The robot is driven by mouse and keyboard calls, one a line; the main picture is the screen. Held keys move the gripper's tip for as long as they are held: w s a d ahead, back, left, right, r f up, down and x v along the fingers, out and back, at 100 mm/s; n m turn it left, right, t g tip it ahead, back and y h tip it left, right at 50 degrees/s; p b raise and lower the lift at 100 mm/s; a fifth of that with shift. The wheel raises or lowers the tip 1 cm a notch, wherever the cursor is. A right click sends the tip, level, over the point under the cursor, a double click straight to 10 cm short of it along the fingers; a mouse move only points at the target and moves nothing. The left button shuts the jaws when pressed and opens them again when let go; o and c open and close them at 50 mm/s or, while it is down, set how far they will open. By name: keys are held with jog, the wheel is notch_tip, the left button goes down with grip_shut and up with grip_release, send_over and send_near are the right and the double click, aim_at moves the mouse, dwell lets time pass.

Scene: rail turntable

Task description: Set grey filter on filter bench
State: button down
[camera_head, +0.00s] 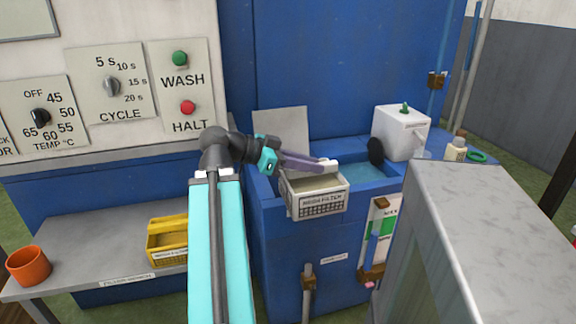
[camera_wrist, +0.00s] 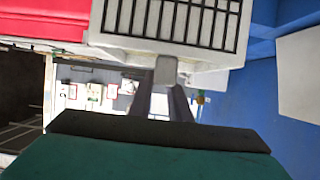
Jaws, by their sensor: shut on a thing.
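The grey filter (camera_head: 318,203) is a pale box with a dark grid and a printed label on its front. My gripper (camera_head: 328,165) is shut on it at its upper edge, and the filter is held over the front of the blue tank. In the wrist view the filter (camera_wrist: 172,25) fills the top, with its grid showing, and my gripper's fingers (camera_wrist: 170,98) meet at a small tab on it. The filter bench (camera_head: 80,237) is the grey table at the lower left, with a label on its front edge.
A yellow filter box (camera_head: 167,240) and an orange pot (camera_head: 29,266) stand on the bench, with bare top between them. A white container (camera_head: 400,132) and a small bottle (camera_head: 456,148) stand right of the tank water (camera_head: 366,173). A grey cabinet (camera_head: 470,230) blocks the right front.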

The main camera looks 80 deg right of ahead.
jog(key=w+a+f+n+t+h, duration=0.2)
jog(key=w+n+t, duration=0.1)
jog(key=w, duration=1.1)
jog(key=w+a+f+n+t+h, duration=0.2)
jog(key=w+a+n+h, duration=0.15)
jog(key=w, duration=0.95)
jog(key=w+a+f+n+t+h, duration=0.1)
jog(key=w+f+n+t+h, duration=0.15)
jog(key=w, duration=1.15)
jog(key=w+a+f+n+t, duration=0.2)
jog(key=w+a+n+t, duration=0.5)
jog(key=w, duration=0.6)
jog(key=w+a+f+n+t+y, duration=0.2)
jog(key=w+a+n+t+y, duration=0.15)
jog(key=w+a, duration=0.75)
jog(key=w+a+f+n+t+y, duration=0.3)
jog(key=w+a, duration=0.5)
jog(key=a, duration=0.6)
jog(key=w+a+r+n+t+y, duration=0.2)
jog(key=w+a+r+n+y, duration=0.1)
jog(key=a, duration=0.5)
jog(key=w+a+r+n+t+y, duration=0.2)
jog(key=w+a+r+n+y, duration=0.1)
jog(key=a, duration=0.6)
jog(key=shift+w+n+t+y, duration=0.4)
jog(key=shift+w+n+y, duration=0.2)
jog(key=shift+n, duration=0.65)
jog(key=shift+r, duration=0.1)
